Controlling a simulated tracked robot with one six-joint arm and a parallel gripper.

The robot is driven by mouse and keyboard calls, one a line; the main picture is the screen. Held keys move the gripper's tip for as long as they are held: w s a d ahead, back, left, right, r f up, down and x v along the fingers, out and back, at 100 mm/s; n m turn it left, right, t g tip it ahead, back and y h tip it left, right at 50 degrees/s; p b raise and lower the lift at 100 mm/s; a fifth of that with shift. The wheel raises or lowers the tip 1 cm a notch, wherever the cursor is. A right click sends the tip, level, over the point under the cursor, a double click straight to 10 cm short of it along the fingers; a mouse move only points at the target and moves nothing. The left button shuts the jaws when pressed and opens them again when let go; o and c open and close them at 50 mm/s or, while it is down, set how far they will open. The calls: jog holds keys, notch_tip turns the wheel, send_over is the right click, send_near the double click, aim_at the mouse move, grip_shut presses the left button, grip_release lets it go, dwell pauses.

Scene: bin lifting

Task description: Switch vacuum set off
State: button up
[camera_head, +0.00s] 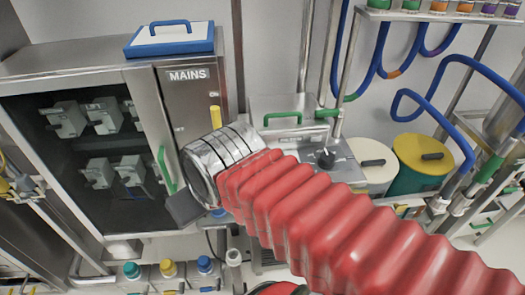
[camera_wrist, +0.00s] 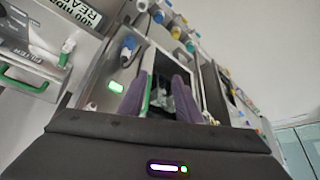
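No label in view names a vacuum set. A metal unit (camera_head: 345,172) with a black rotary knob (camera_head: 325,157) stands right of the cabinet in the head view. The MAINS panel (camera_head: 188,102) has a yellow lever (camera_head: 216,116) pointing up near the ON mark. My gripper (camera_wrist: 160,78) shows two dark purple fingers apart in the wrist view, with nothing clearly held between them. A green handle strip (camera_wrist: 148,97) shows behind the fingers. In the head view my red-sleeved arm hides the fingertips and part of the metal unit.
A metal cabinet (camera_head: 60,70) with a dark front stands at left, a green handle (camera_head: 166,170) on its edge. A white-lidded drum (camera_head: 370,160) and a yellow-lidded drum (camera_head: 424,152) stand at right. Blue hoses (camera_head: 440,75) loop above them.

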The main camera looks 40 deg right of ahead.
jog(key=shift+o, duration=0.5)
jog(key=shift+w+d+r, duration=0.1)
jog(key=shift+w+d, duration=0.2)
jog(key=w+d+f+m+h, duration=0.1)
jog(key=w+d+m, duration=0.1)
jog(key=d, duration=0.7)
jog(key=w+d+f+m+g, duration=0.1)
jog(key=w+d+m, duration=0.1)
jog(key=w+d, duration=0.3)
jog(key=w+d+f+m+h, duration=0.1)
jog(key=w+d, duration=0.3)
jog(key=d, duration=1)
jog(key=shift+w+d+f+m+g+h, duration=0.1)
jog(key=shift+w+f+m+g+h, duration=0.1)
jog(key=shift+m, duration=0.25)
jog(key=shift+w+f+m+g+h, duration=0.1)
jog(key=shift+f+m+g, duration=0.1)
jog(key=shift+m, duration=0.25)
jog(key=x, duration=1.3)
jog(key=shift+f, duration=0.35)
